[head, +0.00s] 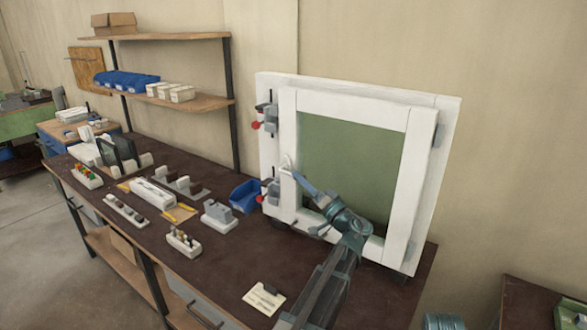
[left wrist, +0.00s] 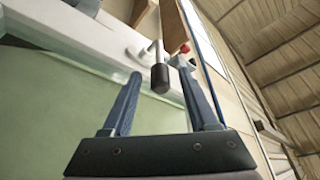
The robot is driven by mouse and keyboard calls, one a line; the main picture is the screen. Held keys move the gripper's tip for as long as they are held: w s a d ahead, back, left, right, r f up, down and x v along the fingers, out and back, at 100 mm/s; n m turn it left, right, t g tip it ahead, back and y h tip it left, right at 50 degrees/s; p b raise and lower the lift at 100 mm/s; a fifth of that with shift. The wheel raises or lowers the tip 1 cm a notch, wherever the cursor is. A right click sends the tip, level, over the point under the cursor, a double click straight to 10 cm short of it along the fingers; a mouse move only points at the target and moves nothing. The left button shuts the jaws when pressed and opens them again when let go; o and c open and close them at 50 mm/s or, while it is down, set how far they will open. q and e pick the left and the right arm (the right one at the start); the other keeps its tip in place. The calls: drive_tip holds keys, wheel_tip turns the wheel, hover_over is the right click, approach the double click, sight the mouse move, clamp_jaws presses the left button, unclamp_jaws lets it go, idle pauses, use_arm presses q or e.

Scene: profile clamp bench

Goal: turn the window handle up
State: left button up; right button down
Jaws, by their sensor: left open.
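The window (head: 355,165) stands upright at the back of the bench, with a white frame and a greenish pane. A small pale handle (head: 287,161) shows on the left side of its sash, partly hidden by my gripper. My left gripper (head: 296,174) is at that left side, close to the handle; I cannot tell whether it touches. In the left wrist view its two fingers (left wrist: 158,70) are apart. A dark cylinder on a silver rod (left wrist: 160,78) appears between the fingertips, and a white knob-like shape (left wrist: 141,48) lies just beyond. My right gripper is not in view.
Grey clamps with red knobs, an upper one (head: 269,115) and a lower one (head: 270,188), sit at the frame's left edge, the lower one close to my gripper. A blue bin (head: 245,195) and several small-part holders stand left on the bench. The front right is mostly clear.

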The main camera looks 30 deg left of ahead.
use_arm(q)
drive_tip(key=shift+p+x, duration=0.5)
drive_tip(key=shift+x, duration=2.05)
drive_tip(key=shift+c, duration=0.2)
clamp_jaws()
